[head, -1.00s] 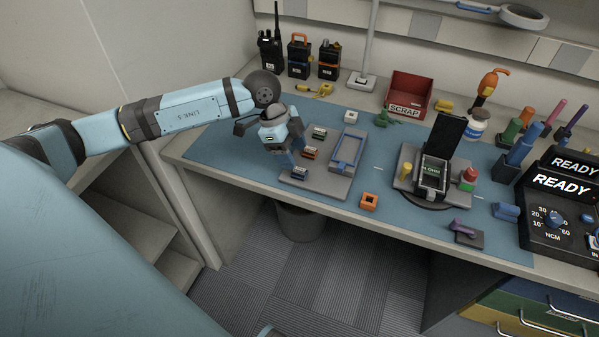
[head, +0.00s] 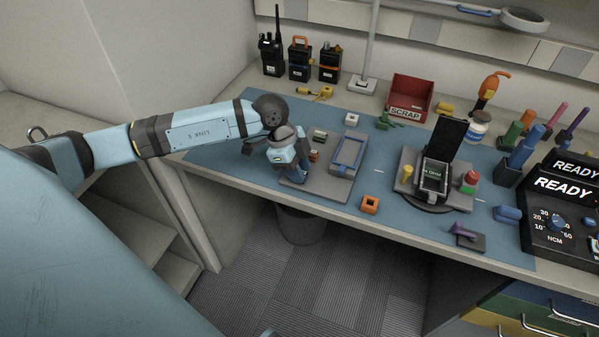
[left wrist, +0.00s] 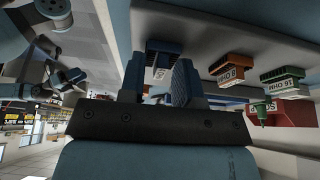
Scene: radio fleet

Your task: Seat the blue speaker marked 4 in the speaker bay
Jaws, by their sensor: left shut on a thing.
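My left gripper (head: 292,178) is low over the grey parts tray (head: 325,190), at its near left. In the left wrist view it (left wrist: 160,85) is shut on the blue speaker (left wrist: 163,56), which shows between the fingers; its mark is too small to read. In the head view the gripper hides that speaker.
A blue frame (head: 348,154) lies on the tray's right side. An orange block (head: 369,204) is on the blue mat in front. A dark upright panel (head: 446,139) stands behind the radio. A red scrap bin (head: 411,95) is further back. The mat between tray and fixture is mostly clear.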

